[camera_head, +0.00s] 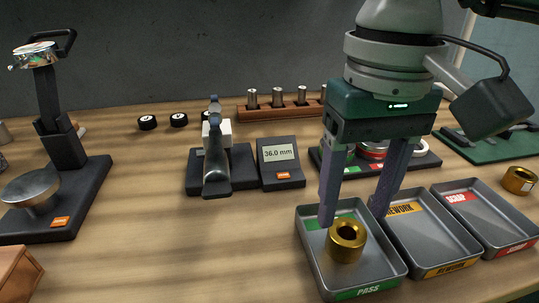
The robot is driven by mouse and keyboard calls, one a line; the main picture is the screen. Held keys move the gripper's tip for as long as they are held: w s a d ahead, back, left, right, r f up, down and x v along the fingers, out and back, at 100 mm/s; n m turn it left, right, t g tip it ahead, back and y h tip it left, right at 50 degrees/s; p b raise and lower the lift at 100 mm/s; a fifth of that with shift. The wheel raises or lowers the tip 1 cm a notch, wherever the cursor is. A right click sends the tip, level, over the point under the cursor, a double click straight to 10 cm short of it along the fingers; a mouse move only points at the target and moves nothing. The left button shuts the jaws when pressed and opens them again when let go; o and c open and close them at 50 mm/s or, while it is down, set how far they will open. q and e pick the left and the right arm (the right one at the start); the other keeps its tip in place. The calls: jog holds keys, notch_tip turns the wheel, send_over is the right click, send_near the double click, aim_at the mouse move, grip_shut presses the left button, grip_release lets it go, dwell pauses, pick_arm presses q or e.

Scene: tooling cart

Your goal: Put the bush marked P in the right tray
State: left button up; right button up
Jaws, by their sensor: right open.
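A brass bush (345,243) with a dark central hole sits in the tray labelled PASS (311,259), its hole facing up. I cannot make out a letter P on it. My right gripper (352,215) is open above the PASS tray, its two fingers pointing down. The fingertips are beside and just behind the bush, and I cannot tell whether they touch it. The REWORK tray (432,240) and the SCRAP tray (488,216) stand to the right and look empty. A second brass bush (518,181) stands on the table at the far right. My left gripper is not in view.
A gauge (213,165) stands beside a display (280,155) reading 36.0 mm. A dark stand (65,190) fills the left. A wooden rack (262,112) holds several metal pins. Black round pieces (147,123) lie at the back. The table's front middle is clear.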

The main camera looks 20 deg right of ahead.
notch_tip(320, 180, up, 9)
dwell(0.6)
